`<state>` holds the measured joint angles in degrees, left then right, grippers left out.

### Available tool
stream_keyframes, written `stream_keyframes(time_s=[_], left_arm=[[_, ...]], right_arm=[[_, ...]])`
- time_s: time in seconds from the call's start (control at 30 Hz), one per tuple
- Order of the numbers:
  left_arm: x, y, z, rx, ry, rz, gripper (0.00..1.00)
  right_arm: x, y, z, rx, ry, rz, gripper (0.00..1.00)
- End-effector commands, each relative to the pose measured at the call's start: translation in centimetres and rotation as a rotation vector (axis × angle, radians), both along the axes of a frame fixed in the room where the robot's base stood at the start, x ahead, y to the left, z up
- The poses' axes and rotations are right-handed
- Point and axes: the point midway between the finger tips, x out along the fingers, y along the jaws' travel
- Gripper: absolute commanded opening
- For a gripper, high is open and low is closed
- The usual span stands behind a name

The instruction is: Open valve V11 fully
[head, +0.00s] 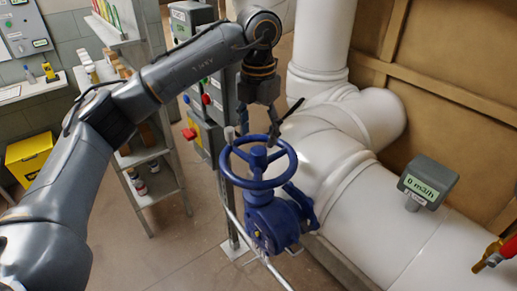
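A blue valve (268,222) with a round blue handwheel (228,164) is mounted on the large white pipe. I cannot read a V11 label on it. My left gripper (258,132) points down at the far side of the handwheel. Its two fingers are spread apart, with the tips close to the far rim. I cannot tell whether they touch the rim. My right gripper is not in view.
A grey flow display (428,182) on the pipe reads 0 m3/h. A post with control boxes (208,135) stands just left of the wheel. Shelves (155,180) and a yellow box (28,157) are farther left. A red-handled fitting (497,252) is at the right edge.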

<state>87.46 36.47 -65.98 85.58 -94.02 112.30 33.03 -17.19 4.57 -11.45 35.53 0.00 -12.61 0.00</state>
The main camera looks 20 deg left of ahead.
Motion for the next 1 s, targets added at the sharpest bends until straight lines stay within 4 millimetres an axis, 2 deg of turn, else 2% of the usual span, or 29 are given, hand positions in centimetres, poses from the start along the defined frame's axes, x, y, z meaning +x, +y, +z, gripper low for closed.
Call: stream_keyframes(time_s=[0.17, 0.6, 0.87, 1.0], left_arm=[[0.00, -0.02, -0.04, 0.000, 0.000, -0.027, 0.64], [0.00, -0.02, -0.01, -0.001, -0.001, -0.617, 0.64], [0.00, -0.01, -0.04, 0.000, 0.000, -0.773, 0.64], [0.00, -0.01, -0.02, -0.001, 0.000, -0.971, 0.64]], right_arm=[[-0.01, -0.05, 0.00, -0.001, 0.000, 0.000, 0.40], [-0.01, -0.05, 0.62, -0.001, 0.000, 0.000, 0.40], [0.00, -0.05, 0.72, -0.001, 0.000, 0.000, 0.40], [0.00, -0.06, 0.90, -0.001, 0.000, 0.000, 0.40]])
